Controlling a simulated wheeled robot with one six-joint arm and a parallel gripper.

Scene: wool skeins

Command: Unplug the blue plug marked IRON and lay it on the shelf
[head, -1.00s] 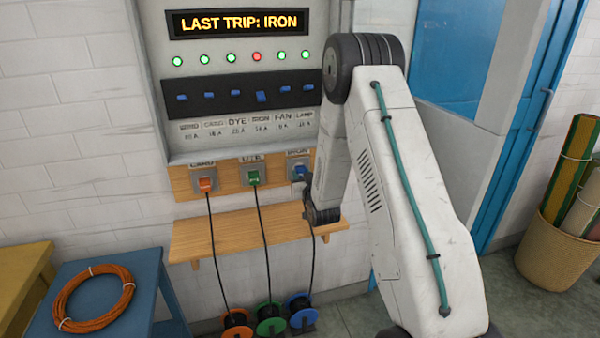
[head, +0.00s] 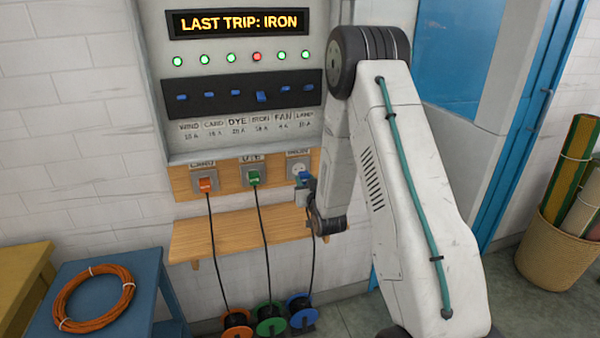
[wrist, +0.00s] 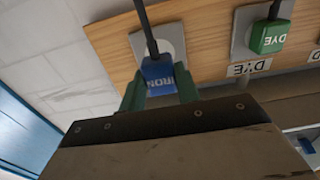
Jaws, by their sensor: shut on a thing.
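The blue plug marked IRON (wrist: 157,72) is between the green fingers of my gripper (wrist: 158,88) in the wrist view, which are shut on it. Its black cord runs from it. In the head view, the plug (head: 305,177) is out in front of the right-hand socket (head: 296,167), whose white face and holes now show. The wooden shelf (head: 235,234) is below the sockets, with nothing lying on its visible part. My arm hides the shelf's right end and part of my gripper.
An orange plug (head: 205,185) and a green DYE plug (head: 254,178) sit in the other sockets, their cords hanging past the shelf front to reels (head: 270,318) on the floor. A blue table (head: 60,290) with an orange cable coil stands at left.

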